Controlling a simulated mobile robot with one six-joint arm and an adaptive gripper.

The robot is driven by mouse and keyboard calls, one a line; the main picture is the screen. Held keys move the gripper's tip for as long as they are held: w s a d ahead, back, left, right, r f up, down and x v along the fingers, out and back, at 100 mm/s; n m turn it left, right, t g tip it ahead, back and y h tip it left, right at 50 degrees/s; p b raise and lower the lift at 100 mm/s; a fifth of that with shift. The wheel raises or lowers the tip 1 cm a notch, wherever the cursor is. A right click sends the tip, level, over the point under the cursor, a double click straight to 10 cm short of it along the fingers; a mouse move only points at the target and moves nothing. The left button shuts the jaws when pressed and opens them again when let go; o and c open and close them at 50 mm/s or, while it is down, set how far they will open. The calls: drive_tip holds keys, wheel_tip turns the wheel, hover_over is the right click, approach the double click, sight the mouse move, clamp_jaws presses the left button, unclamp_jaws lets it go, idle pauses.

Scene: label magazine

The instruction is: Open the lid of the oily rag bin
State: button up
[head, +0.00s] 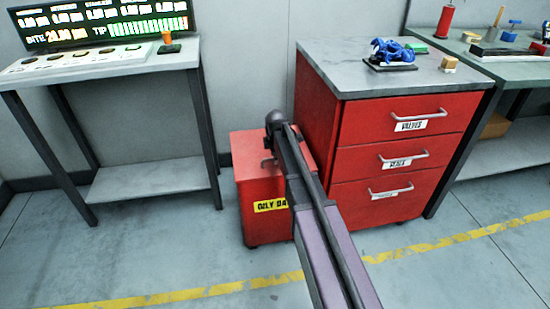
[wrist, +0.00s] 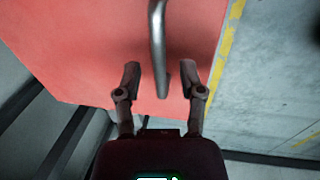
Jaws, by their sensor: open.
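The oily rag bin (head: 247,195) is a red box with a yellow label on its front, standing on the floor. Its lid (wrist: 90,50) looks closed and fills much of the wrist view as a flat red surface. A grey bar handle (wrist: 156,35) runs along the lid, its near end between my fingertips. My gripper (wrist: 161,80) is open, one finger on each side of the handle, with gaps showing on both sides. In the head view my gripper (head: 268,160) is over the bin top, and my arm hides the bin's right part and most of the handle.
A red drawer cabinet (head: 355,150) stands close to the right of the bin. A table with a display panel (head: 100,22) is on the left. A grey workbench (head: 500,70) is at the far right. Open floor with a yellow line (head: 200,292) lies in front.

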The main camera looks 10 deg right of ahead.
clamp_jaws()
drive_tip(key=shift+a+r, duration=0.15)
